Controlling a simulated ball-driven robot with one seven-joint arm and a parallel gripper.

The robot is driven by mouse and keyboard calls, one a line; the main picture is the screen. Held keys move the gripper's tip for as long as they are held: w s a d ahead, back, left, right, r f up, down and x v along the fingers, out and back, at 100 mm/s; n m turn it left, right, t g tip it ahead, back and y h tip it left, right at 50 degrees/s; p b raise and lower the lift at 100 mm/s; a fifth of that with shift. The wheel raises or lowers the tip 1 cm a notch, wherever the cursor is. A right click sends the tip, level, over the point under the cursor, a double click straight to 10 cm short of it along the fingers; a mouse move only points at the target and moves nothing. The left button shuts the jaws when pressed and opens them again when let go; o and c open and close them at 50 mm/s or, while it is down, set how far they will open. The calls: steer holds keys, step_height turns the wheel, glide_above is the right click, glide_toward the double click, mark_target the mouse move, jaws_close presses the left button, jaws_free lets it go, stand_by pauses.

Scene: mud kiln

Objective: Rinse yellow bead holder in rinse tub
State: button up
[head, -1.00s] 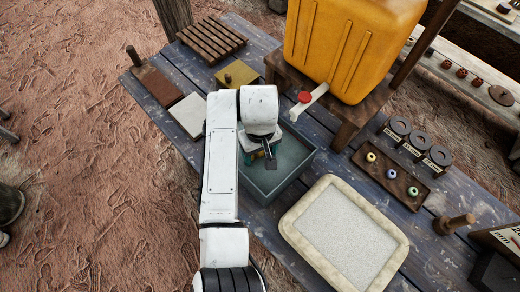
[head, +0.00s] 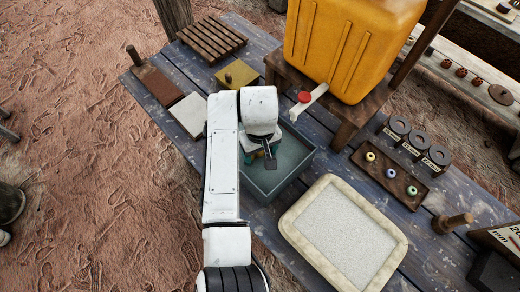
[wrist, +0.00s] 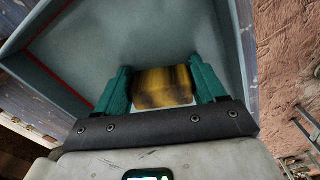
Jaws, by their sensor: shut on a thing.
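The rinse tub (head: 296,176) is a grey-blue open box on the table, under the tap of the yellow container. My gripper is over or inside it, mostly hidden by my arm in the head view. In the wrist view my gripper (wrist: 165,88) has teal fingers shut on a yellow block with dark brown streaks, the yellow bead holder (wrist: 163,86). The tub's grey inside (wrist: 130,40), with a red line along its walls, lies beyond the block. I cannot tell how deep the block is or whether it touches the bottom.
The yellow container (head: 350,45) with a red-capped tap (head: 306,97) stands on a wooden stand behind the tub. A pale-rimmed tray (head: 400,240) is at front right. A dark bead board (head: 412,190) lies further right. A yellow plate (head: 250,76) and slatted rack (head: 212,38) lie behind.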

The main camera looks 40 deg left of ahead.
step_height(320, 180, up, 3)
steer(key=shift+f+p, duration=0.1)
steer(key=shift+p, duration=0.95)
steer(key=shift+r, duration=4.4)
